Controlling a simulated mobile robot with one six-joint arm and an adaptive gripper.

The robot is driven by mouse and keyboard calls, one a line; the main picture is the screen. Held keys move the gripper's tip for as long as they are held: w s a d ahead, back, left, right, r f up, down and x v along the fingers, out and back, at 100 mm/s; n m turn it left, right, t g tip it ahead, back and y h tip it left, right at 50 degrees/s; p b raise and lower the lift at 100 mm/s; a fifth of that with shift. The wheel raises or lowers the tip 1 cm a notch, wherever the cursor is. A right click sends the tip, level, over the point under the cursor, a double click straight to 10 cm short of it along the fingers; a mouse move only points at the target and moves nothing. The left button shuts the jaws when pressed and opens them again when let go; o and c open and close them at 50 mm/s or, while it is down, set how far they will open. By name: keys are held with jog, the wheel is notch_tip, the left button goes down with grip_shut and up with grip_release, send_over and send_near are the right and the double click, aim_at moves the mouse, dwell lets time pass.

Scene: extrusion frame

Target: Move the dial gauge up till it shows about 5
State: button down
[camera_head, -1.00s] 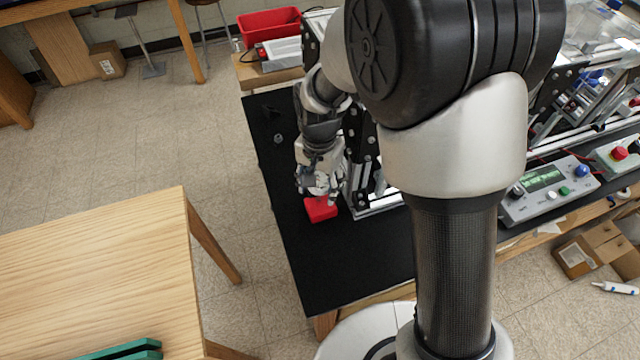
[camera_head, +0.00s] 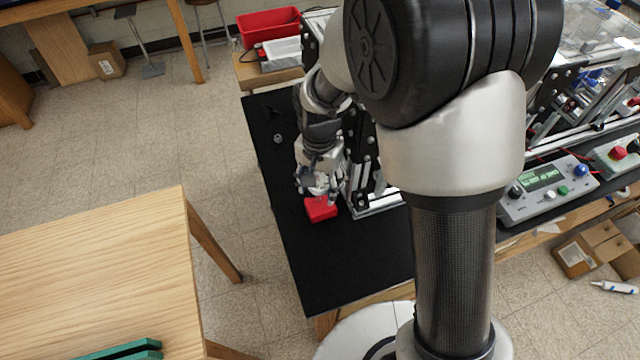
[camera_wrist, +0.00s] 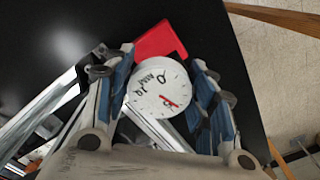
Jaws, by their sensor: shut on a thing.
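The dial gauge (camera_wrist: 152,82) shows in the wrist view as a round white face with dark numerals and a red needle. The needle points toward the picture's lower right; I cannot make out the exact reading. My gripper (camera_wrist: 161,76) has its two blue-padded fingers on either side of the gauge and is shut on it. In the head view my gripper (camera_head: 320,187) is low beside the aluminium frame, just above a red block (camera_head: 320,209). The red block also shows beyond the gauge in the wrist view (camera_wrist: 160,42).
The black tabletop (camera_head: 350,258) is clear in front of and left of the red block. The extrusion frame (camera_head: 376,203) stands close on the right. A control box with a display (camera_head: 545,190) sits farther right. A wooden table (camera_head: 100,260) stands at lower left.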

jog(key=shift+f, duration=0.1)
dwell(0.7)
jog(key=c, duration=0.6)
grip_release()
jog(key=shift+f, duration=0.1)
notch_tip(320, 180, up, 11)
jog(key=shift+r, duration=0.1)
jog(key=s+d+r+n+t, duration=0.2)
jog(key=s+d+r+n, duration=0.1)
jog(key=s+d+r, duration=0.55)
jog(key=s+d+n+t, duration=0.1)
jog(key=s, duration=0.2)
jog(key=s+d+n, duration=0.1)
jog(key=s, duration=0.3)
jog(key=s+d+r+n+t, duration=0.1)
jog(key=s, duration=0.3)
jog(key=shift+s+r+t, duration=0.1)
jog(key=shift+s+t, duration=0.15)
jog(key=shift+t, duration=0.05)
